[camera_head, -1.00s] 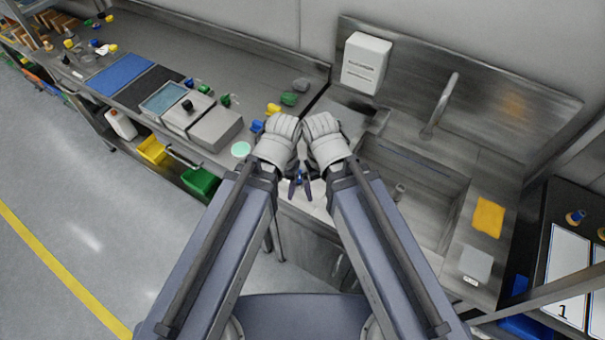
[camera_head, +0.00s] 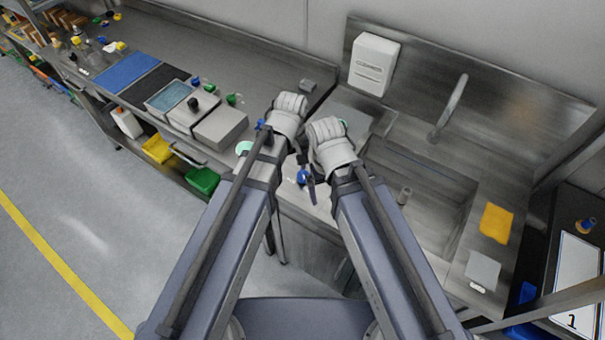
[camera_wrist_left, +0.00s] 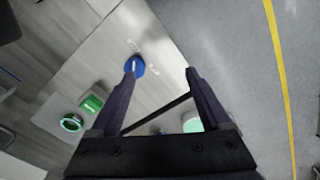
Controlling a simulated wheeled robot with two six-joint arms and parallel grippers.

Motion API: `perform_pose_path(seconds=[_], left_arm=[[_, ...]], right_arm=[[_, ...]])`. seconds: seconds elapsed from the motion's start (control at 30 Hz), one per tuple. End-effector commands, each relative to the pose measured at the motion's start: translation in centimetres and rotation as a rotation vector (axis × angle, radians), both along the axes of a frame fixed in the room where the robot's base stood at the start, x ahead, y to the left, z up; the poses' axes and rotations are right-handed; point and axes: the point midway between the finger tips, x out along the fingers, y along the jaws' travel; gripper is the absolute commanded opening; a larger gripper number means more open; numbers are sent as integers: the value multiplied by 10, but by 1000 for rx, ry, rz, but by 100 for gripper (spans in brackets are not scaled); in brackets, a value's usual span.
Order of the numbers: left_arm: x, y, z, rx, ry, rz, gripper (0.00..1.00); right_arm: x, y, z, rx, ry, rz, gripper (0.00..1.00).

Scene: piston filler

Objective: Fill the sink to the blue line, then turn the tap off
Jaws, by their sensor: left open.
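The steel sink (camera_head: 462,190) is on the right in the head view, with its tall spout (camera_head: 449,108) behind it. I cannot make out a water level or a clear blue line. A blue knob (camera_head: 302,177) sits on the counter left of the sink, beside small pale markings. In the left wrist view, the blue knob (camera_wrist_left: 136,66) is at the tip of one finger of my left gripper (camera_wrist_left: 160,72). This gripper is open and empty; contact is unclear. My right gripper's wrist (camera_head: 332,148) is beside it; its jaws are largely hidden.
A pale green disc (camera_head: 243,147) and boxes (camera_head: 220,128) are on the counter to the left. A yellow cloth (camera_head: 496,222) and grey pad (camera_head: 482,270) lie right of the sink. A white dispenser (camera_head: 374,65) hangs behind. The floor at left is clear.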

Motion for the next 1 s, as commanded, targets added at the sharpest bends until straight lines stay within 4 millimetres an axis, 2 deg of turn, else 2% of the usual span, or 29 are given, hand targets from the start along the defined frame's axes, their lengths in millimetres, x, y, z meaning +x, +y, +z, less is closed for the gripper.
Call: perform_pose_path(seconds=[0.03, 0.1, 0.33, 0.67, 0.87, 1.0], left_arm=[[18, -2, -5, -10, -6, 110, 81], [30, -8, -8, -23, -11, 253, 81], [45, -28, -12, -30, -12, 513, 81], [46, -31, -15, -32, -12, 557, 81], [46, -31, -29, -31, -11, 556, 81], [46, -31, -45, -31, -11, 555, 81]], right_arm=[[0, 0, -5, 0, 0, 0, 98], [0, 0, -8, 0, 0, 0, 98], [0, 0, -12, 0, 0, 0, 98], [0, 0, -15, 0, 0, 0, 98], [0, 0, -29, 0, 0, -1, 98], [0, 0, -45, 0, 0, -1, 98]])
